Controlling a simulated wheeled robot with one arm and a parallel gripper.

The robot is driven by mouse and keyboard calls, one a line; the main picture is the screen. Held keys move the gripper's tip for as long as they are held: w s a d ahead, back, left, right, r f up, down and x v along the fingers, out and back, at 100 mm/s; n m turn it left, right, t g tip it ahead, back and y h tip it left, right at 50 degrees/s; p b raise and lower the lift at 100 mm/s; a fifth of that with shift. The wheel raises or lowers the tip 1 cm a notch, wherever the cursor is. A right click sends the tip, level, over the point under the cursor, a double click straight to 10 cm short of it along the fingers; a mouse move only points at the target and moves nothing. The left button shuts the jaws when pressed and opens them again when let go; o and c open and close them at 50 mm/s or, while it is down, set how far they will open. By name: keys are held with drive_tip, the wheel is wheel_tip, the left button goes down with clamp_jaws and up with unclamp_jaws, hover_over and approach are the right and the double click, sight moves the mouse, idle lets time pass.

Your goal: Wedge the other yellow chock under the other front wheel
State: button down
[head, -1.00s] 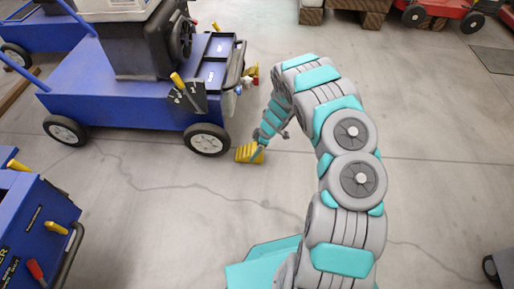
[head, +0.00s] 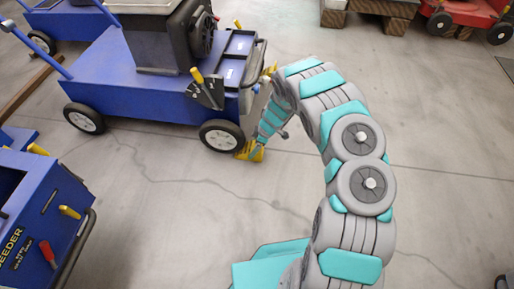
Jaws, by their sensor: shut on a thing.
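The blue aerator (head: 150,88) stands at upper left in the head view. Its near front wheel (head: 222,135), black with a white hub, rests on the floor. My gripper (head: 258,148) reaches down beside this wheel and is shut on the yellow chock (head: 249,152). The chock is low at the floor, at the wheel's right side, and appears to meet the tire. Actual contact cannot be told. The fingertips are small and partly hidden by the arm. The far front wheel is hidden; a bit of yellow (head: 270,70) shows near the machine's far front corner.
A second blue machine (head: 40,225) with a red-handled lever stands at lower left. Wooden pallets (head: 372,18) and a red machine (head: 470,12) are at the top right. The concrete floor between is clear.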

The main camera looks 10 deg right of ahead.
drive_tip(key=shift+w+a+r, duration=0.1)
drive_tip(key=shift+w+a, duration=0.1)
drive_tip(key=shift+a, duration=0.15)
unclamp_jaws()
drive_tip(key=shift+p+v, duration=0.45)
drive_tip(key=shift+v, duration=3.45)
drive_tip(key=shift+r+p, duration=2.85)
drive_tip(key=shift+r, duration=0.7)
